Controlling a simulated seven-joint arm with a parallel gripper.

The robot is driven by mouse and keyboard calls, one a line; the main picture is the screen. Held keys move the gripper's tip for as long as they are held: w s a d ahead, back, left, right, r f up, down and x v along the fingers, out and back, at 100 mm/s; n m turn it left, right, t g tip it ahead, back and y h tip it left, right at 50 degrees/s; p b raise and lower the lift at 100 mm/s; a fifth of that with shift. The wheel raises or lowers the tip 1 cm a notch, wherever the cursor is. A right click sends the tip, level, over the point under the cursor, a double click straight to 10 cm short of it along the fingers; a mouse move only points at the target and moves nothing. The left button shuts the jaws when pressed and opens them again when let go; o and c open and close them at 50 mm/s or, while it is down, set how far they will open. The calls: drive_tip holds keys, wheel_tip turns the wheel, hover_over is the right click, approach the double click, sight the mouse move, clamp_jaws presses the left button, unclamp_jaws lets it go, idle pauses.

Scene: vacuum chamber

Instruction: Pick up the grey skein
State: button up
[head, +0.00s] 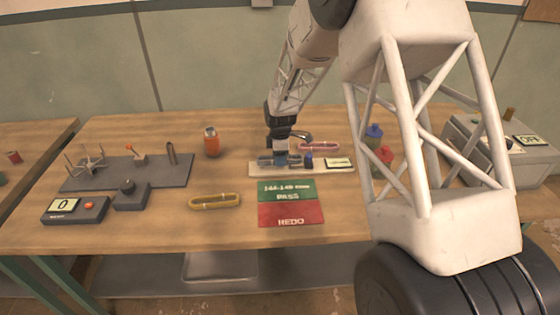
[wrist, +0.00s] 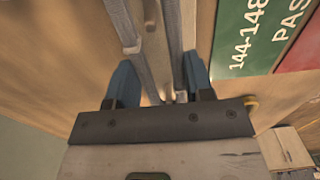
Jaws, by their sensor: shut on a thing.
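My gripper (head: 282,159) is low over the pale board at the back middle of the table. In the wrist view its two blue fingers (wrist: 160,84) are closed on long grey strands, which look like the grey skein (wrist: 174,45). The strands run away from the fingers toward the top of the picture. In the head view the skein is mostly hidden by my gripper, and I cannot tell whether it is clear of the board. A yellow skein (head: 214,202) lies at the front, and a pink skein (head: 319,146) lies behind the board.
The pale board (head: 315,168) carries a small display (head: 339,163). A green and red mat (head: 288,215) lies in front of it. Blue and red bottles (head: 374,132) stand at right.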

drive_tip(key=s+r, duration=0.1)
drive_tip(key=s, duration=0.4)
drive_tip(key=s+d, duration=0.1)
drive_tip(key=s, duration=0.4)
drive_tip(key=s+d+r, duration=0.1)
drive_tip(key=s, duration=0.5)
drive_tip(key=shift+d+r, duration=0.15)
drive_tip(key=shift+r, duration=0.15)
drive_tip(key=shift+w, duration=0.1)
drive_tip(key=s+d+n, duration=0.2)
drive_tip(key=s+n, duration=0.7)
drive_tip(key=s, duration=1.1)
drive_tip(key=shift+s+f, duration=0.2)
drive_tip(key=shift+f, duration=0.1)
drive_tip(key=shift+w+a, duration=0.1)
hover_over(290, 210)
drive_tip(key=shift+f, duration=0.75)
drive_tip(key=shift+f, duration=1.8)
